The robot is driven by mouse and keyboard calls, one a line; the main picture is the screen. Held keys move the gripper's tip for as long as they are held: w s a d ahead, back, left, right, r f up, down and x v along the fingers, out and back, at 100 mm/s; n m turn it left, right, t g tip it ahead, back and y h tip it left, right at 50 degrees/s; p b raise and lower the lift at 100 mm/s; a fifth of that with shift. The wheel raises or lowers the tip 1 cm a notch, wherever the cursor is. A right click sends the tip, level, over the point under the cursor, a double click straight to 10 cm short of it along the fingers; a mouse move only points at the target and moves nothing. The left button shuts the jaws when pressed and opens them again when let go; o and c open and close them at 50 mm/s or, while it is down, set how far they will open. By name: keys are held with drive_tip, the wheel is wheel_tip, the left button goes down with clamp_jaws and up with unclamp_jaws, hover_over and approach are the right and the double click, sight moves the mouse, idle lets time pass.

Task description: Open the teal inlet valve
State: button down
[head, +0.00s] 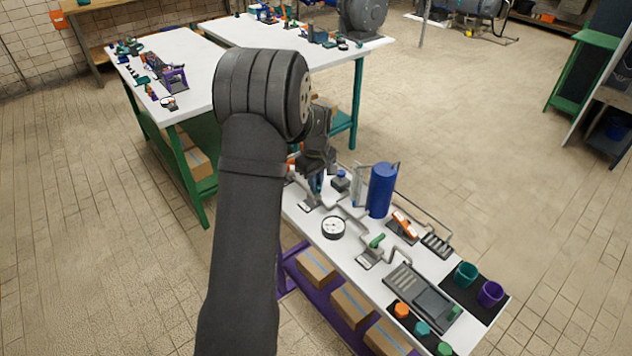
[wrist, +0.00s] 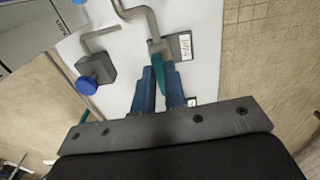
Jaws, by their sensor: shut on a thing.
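The teal inlet valve lever (wrist: 159,74) lies between the two blue fingers of my gripper (wrist: 161,88), which is shut on it. In the wrist view the lever runs up from between the fingers to a grey pipe (wrist: 151,28), with a small white label (wrist: 184,45) beside the joint. In the head view my gripper (head: 316,186) points down at the left end of the white bench, and my arm hides part of that area. The far end of the lever is hidden by my fingers.
A blue-knobbed block (wrist: 87,84) stands just left of my fingers. On the bench are a blue cylinder (head: 382,190), a round gauge (head: 333,228), a green-handled valve (head: 376,242), an orange-handled part (head: 403,224) and a grey tray (head: 422,297). Pipes run between them.

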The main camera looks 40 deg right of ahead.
drive_tip(key=c, duration=1.5)
unclamp_jaws()
wheel_tip(320, 180, up, 18)
drive_tip(key=shift+f, duration=0.25)
wheel_tip(320, 180, down, 18)
drive_tip(key=shift+r, duration=0.25)
